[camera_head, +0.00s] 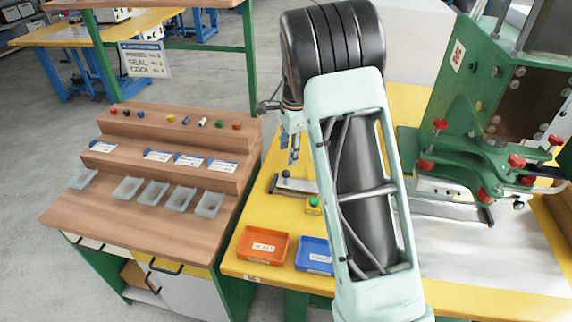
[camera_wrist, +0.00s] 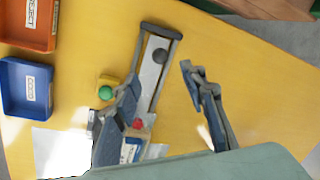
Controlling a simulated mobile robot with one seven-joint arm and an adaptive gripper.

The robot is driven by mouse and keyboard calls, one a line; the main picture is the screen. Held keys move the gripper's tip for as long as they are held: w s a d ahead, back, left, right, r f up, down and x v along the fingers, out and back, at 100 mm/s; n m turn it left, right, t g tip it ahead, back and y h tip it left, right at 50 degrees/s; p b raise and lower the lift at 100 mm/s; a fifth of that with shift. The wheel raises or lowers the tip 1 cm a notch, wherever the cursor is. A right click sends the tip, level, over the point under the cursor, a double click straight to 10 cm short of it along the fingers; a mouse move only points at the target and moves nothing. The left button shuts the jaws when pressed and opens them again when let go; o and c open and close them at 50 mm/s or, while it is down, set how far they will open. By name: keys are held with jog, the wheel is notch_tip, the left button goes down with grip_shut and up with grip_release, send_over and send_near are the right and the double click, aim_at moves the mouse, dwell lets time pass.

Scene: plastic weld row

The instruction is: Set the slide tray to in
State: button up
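What looks like the slide tray is a narrow pale strip with a dark round knob and a grey end bar (camera_wrist: 152,75), lying on the yellow table. In the head view its grey bar and dark knob (camera_head: 296,185) show left of my arm, which hides the rest. My gripper (camera_wrist: 160,73) is open and empty, its two fingers apart on either side of the strip in the wrist view. In the head view my gripper (camera_head: 293,158) hangs above the knob, apart from it. The strip's near end is hidden by the left finger.
A green button on a yellow box (camera_head: 313,205) stands close beside the strip. An orange bin (camera_head: 262,261) and a blue bin (camera_head: 313,270) sit at the table's front edge. A green machine with red knobs (camera_head: 470,110) stands at right. A wooden stepped rack (camera_head: 170,150) stands at left.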

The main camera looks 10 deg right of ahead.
aim_at(286, 171)
jog(key=f, duration=0.3)
jog(key=w+f, duration=0.1)
jog(key=f, duration=0.6)
jog(key=shift+w+a, duration=0.2)
jog(key=shift+w, duration=0.2)
jog(key=shift+c, duration=0.2)
grip_shut()
